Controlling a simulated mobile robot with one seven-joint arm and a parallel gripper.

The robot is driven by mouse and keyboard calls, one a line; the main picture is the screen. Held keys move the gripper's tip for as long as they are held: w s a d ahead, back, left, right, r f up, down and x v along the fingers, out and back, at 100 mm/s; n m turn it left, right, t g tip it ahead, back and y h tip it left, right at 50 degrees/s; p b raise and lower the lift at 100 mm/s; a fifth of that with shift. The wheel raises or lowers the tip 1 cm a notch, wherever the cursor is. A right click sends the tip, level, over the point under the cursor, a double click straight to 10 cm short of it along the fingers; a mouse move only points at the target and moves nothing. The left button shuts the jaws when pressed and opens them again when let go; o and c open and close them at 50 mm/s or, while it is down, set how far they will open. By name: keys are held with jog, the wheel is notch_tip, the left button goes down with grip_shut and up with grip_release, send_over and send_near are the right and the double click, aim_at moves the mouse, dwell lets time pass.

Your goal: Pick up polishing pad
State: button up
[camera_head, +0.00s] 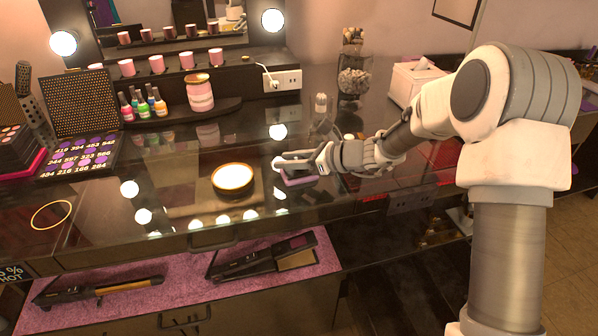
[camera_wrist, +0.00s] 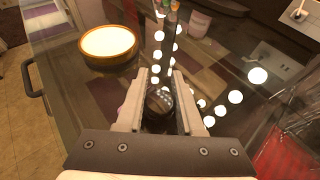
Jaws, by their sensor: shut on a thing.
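In the wrist view my gripper's two pale fingers (camera_wrist: 157,98) stand on either side of a dark, narrow thing (camera_wrist: 160,101). I cannot tell if the pad touches the top.
The jar (camera_wrist: 108,44) also stands left of the fingers in the wrist view. Nail polish bottles (camera_head: 143,105), a pink jar (camera_head: 200,93) and an open palette (camera_head: 80,155) stand at the back left. A tissue box (camera_head: 410,84) stands at the back right. An open drawer (camera_head: 180,270) holds hair irons.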

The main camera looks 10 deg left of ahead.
grip_shut()
